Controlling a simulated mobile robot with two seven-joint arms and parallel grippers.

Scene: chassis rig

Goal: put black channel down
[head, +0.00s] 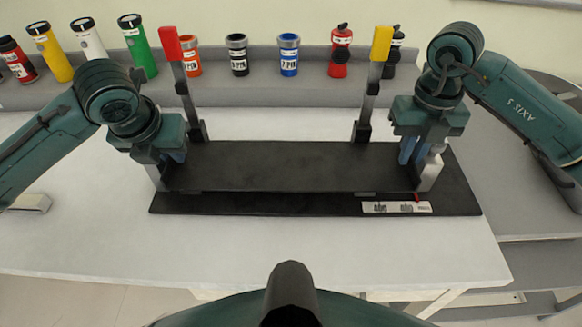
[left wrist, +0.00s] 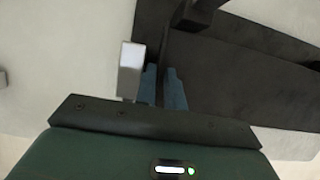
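The black channel (head: 290,165) is a long dark piece lying level across the middle, over a black base plate (head: 300,204). I cannot tell whether it touches the plate. My left gripper (head: 168,162) is at its left end. In the left wrist view, my left gripper's blue fingers (left wrist: 163,88) are close on both sides of the wall at the end of the channel (left wrist: 205,75). My right gripper (head: 412,152) is at its right end, with its blue fingers pointing down at the channel; their contact is partly hidden.
A red-topped post (head: 172,45) and a yellow-topped post (head: 381,45) stand behind the channel. A silver block (head: 429,172) stands at the right end; another is beside my left fingers (left wrist: 131,70). Bottles and cans line the grey back shelf (head: 265,92). The white table's front (head: 290,245) is clear.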

